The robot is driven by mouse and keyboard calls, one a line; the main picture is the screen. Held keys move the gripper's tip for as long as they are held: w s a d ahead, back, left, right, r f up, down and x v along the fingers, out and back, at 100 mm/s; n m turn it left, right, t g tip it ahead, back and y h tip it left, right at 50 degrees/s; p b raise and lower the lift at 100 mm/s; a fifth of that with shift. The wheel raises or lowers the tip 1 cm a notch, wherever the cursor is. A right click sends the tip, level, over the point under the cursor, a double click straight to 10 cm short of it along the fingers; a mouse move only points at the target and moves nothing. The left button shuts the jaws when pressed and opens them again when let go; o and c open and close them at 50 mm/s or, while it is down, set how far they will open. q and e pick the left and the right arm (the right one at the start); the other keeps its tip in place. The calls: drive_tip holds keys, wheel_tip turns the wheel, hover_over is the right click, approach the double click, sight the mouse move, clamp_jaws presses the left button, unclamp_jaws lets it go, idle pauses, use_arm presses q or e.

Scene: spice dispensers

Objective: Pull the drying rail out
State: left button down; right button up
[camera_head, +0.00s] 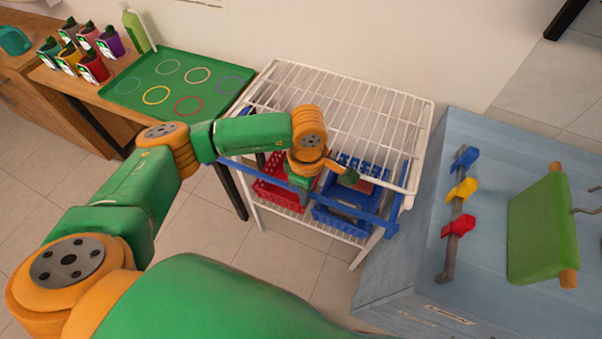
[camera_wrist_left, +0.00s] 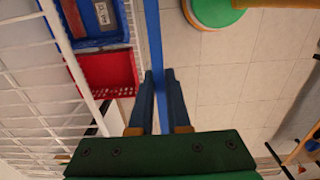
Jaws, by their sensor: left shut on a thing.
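The blue drying rail (camera_head: 240,168) runs along the front of the white wire rack (camera_head: 345,92), below its top shelf, with a blue side arm at the right end. It stands somewhat out from the rack's front edge. My left gripper (camera_head: 300,192) reaches down over the front of the rack to the rail. In the left wrist view the rail (camera_wrist_left: 153,35) passes between the two fingers of my left gripper (camera_wrist_left: 156,85), which are shut on it. My right gripper does not show.
Red (camera_head: 277,196) and blue (camera_head: 343,215) baskets sit on the lower shelf. A green tray (camera_head: 140,80) and spice dispensers (camera_head: 92,68) stand on the left table. A light-blue board with coloured hooks (camera_head: 462,190) is at right. Floor in front is clear.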

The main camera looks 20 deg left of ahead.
use_arm(q)
drive_tip(key=s+p, duration=0.1)
drive_tip(key=s, duration=1)
drive_tip(key=shift+s+a, duration=0.2)
drive_tip(key=shift+s, duration=0.1)
drive_tip(key=shift+c, duration=2)
unclamp_jaws()
drive_tip(key=shift+p, duration=0.3)
wheel_tip(320, 180, up, 7)
drive_tip(key=p, duration=0.4)
